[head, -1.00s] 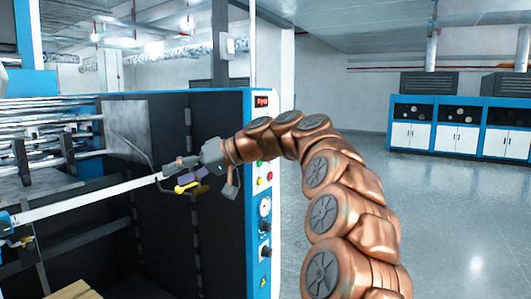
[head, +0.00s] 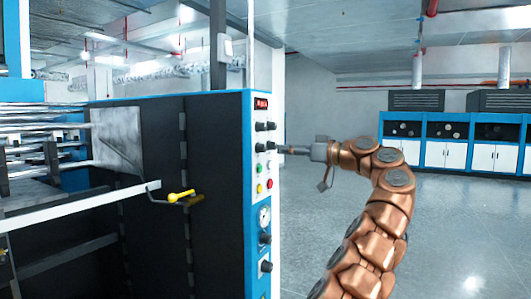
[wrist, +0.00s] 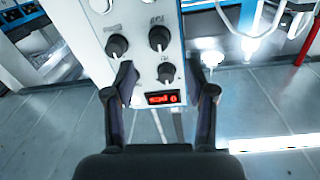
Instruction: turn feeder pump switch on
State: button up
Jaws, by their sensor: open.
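Which knob is the feeder pump switch I cannot tell; the labels are too small to read. My gripper (head: 284,149) is at the right side of the panel, level with the second row of knobs. In the wrist view the panel appears upside down, and my open fingers (wrist: 166,84) lie either side of the display and the nearest knob (wrist: 166,72). Two more knobs (wrist: 117,45) (wrist: 159,38) lie beyond, the left one close to the left fingertip. Nothing is held.
A yellow handle (head: 181,195) sticks out by the dark machine side, left of the panel. A pressure gauge (head: 264,215) and more knobs sit lower on the panel. Blue and white cabinets (head: 455,140) stand at the back right. The floor between is clear.

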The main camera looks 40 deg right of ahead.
aim_at(265, 149)
jog(key=x, duration=0.7)
jog(key=shift+w+p, duration=0.25)
jog(key=shift+p, duration=0.05)
grip_shut()
